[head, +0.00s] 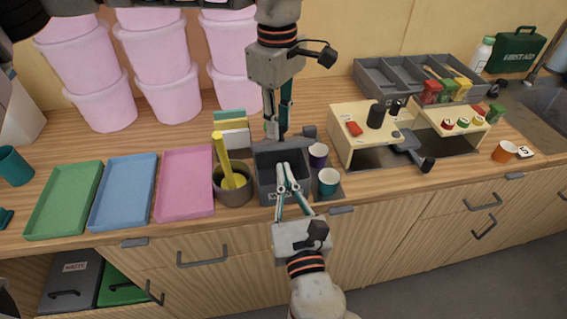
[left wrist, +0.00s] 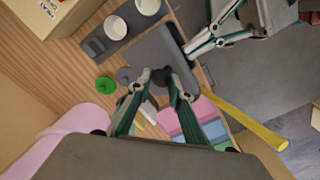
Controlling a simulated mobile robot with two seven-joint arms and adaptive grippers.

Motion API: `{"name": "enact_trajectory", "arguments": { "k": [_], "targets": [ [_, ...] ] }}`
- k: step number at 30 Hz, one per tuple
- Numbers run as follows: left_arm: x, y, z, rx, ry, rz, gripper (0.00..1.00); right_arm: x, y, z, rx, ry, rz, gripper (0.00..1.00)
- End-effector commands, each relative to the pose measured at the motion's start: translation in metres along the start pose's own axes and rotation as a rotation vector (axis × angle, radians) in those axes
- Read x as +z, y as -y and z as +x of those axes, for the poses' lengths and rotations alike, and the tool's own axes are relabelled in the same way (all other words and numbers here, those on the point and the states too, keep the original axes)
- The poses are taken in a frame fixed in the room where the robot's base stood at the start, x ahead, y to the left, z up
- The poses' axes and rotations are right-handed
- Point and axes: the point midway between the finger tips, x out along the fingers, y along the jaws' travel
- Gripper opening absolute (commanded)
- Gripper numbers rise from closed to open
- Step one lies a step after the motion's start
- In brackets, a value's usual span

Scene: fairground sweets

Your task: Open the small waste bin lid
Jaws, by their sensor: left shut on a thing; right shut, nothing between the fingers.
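The small waste bin (head: 265,192) is a dark grey box with a pale label on its front, near the counter's front edge. Its grey lid (left wrist: 160,50) shows as a flat panel in the left wrist view; I cannot tell how far it is raised. My left gripper (head: 277,136) comes down from above at the bin's back edge. It is shut on what looks like the lid's edge, also in the left wrist view (left wrist: 162,76). My right gripper (head: 284,165) is shut and empty, its fingers reaching over the bin's front and hiding part of it.
Pink (head: 184,185), blue (head: 124,192) and green (head: 64,200) trays lie left. A wooden stand (head: 350,145) is farther right.

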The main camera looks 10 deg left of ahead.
Motion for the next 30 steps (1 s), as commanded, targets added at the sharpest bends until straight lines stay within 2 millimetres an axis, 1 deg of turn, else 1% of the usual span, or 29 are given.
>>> {"name": "enact_trajectory", "arguments": {
  "k": [1,6,19,24,30],
  "targets": [
    [-0.004,-0.003,0.006,0.006,-0.007,0.002,0.00,0.005,0.000,0.005,0.000,0.002,0.001,0.00],
    [-0.004,-0.003,0.006,0.006,-0.007,0.002,0.00,0.014,0.000,0.015,0.000,0.000,0.001,0.00],
    [-0.004,-0.003,0.006,0.006,-0.008,0.002,0.00,0.017,0.000,0.017,0.000,-0.001,0.000,0.00],
    [-0.004,-0.003,0.006,0.006,-0.008,0.003,0.00,0.029,0.000,0.026,0.000,0.003,0.001,0.00],
    [-0.002,-0.002,0.006,0.003,-0.007,0.006,0.00,0.032,0.001,0.028,0.000,0.007,0.002,0.00]
  ]
}}
